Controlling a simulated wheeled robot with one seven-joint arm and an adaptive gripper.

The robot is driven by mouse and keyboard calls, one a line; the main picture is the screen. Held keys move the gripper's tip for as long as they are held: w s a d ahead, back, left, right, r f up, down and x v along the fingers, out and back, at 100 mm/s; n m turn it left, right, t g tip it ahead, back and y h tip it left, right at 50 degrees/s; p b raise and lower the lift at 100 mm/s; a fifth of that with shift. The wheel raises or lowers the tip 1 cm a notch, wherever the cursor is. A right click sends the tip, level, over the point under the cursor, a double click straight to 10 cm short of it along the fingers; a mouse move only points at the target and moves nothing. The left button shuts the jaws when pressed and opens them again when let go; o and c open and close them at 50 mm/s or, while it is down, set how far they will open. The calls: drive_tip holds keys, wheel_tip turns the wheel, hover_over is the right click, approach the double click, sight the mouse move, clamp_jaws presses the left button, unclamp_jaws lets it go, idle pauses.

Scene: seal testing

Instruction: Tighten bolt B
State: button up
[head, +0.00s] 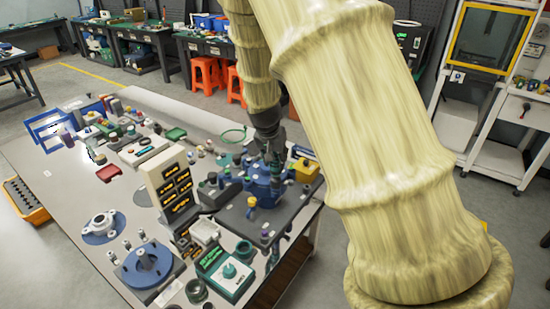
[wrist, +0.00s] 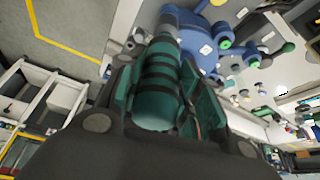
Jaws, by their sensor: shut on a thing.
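My gripper (wrist: 160,72) is shut on a green cylindrical tool (wrist: 157,92) with black bands, held between its two green-padded fingers in the wrist view. In the head view, my gripper (head: 268,150) is above a blue round fixture (head: 262,188) near the table's right edge. The blue fixture also shows beyond the tool in the wrist view (wrist: 199,42). The tool's far end is hidden, so contact with a bolt cannot be told. Small round heads show on the fixture, one with a green top (wrist: 226,43). I cannot tell which one is bolt B.
A grey table (head: 60,190) holds many parts. A beige panel with dark labels (head: 170,190) stands left of the fixture. A yellow bin (head: 305,170) is close behind the fixture.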

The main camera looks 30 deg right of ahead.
drive_tip(key=shift+r, duration=0.1)
drive_tip(key=shift+r+p, duration=1.85)
drive_tip(key=shift+r, duration=0.55)
